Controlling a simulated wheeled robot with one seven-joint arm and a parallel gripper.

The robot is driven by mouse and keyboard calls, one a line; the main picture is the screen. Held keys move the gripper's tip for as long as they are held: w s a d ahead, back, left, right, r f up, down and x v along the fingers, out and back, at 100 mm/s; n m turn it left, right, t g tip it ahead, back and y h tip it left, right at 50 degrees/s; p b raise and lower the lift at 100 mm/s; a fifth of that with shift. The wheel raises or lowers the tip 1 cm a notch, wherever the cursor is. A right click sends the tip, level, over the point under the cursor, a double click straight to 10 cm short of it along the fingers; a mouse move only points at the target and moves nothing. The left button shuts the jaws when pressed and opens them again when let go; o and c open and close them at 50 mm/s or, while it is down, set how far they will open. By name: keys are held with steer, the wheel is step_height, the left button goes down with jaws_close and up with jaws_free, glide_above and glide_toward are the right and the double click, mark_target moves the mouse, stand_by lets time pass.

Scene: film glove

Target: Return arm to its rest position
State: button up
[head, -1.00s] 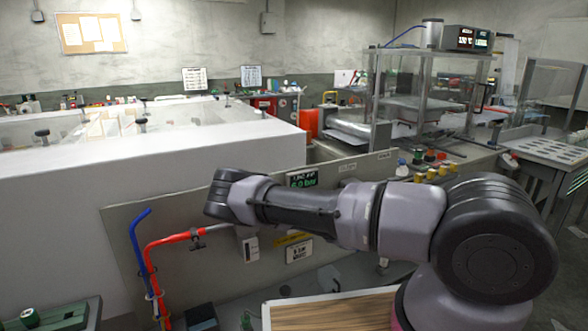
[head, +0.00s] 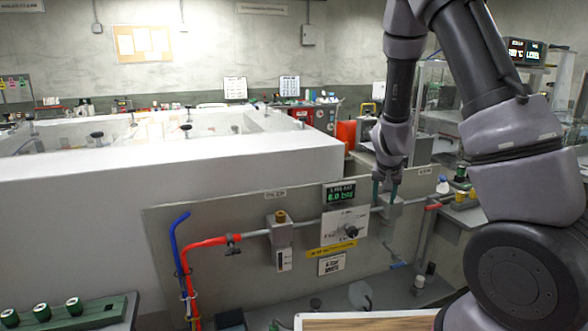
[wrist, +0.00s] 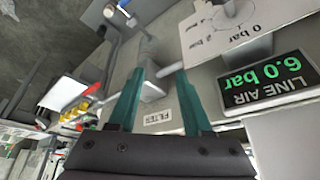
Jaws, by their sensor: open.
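My gripper (head: 386,196) is in front of the grey panel (head: 250,220), pointing down with its teal fingers parted. Its fingertips are close to a small grey block (head: 391,208) on the panel's pipe; I cannot tell whether they touch it. In the wrist view my gripper (wrist: 160,71) is open, and a grey fitting on the pipe shows between and beyond the fingers. My arm (head: 480,110) rises from the lower right and bends down to the gripper.
The "LINE AIR 6.0 bar" display (head: 341,194) and a dial plate (head: 348,226) are left of the gripper. A red hose (head: 205,243) and a blue hose (head: 174,240) run at the panel's left. A wooden board (head: 370,322) lies in front. A white-walled enclosure (head: 180,160) stands behind.

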steer(key=s+a+r+y, duration=0.1)
steer(key=s+r+y, duration=0.15)
steer(key=r, duration=0.45)
steer(key=s+a+r+t+y, duration=0.1)
steer(key=s+a+r, duration=0.1)
steer(key=s+r, duration=0.35)
steer(key=s+a+r+y, duration=0.1)
steer(key=s+r, duration=0.1)
steer(key=r, duration=0.7)
steer(key=s+r, duration=0.4)
steer(key=s, duration=0.3)
steer(key=s+d+r+t, duration=0.1)
steer(key=s+r, duration=0.3)
steer(key=s, duration=0.4)
steer(key=shift+s+d+r+h, duration=0.2)
steer(key=shift+s+r+h, duration=0.1)
steer(key=shift+h, duration=0.15)
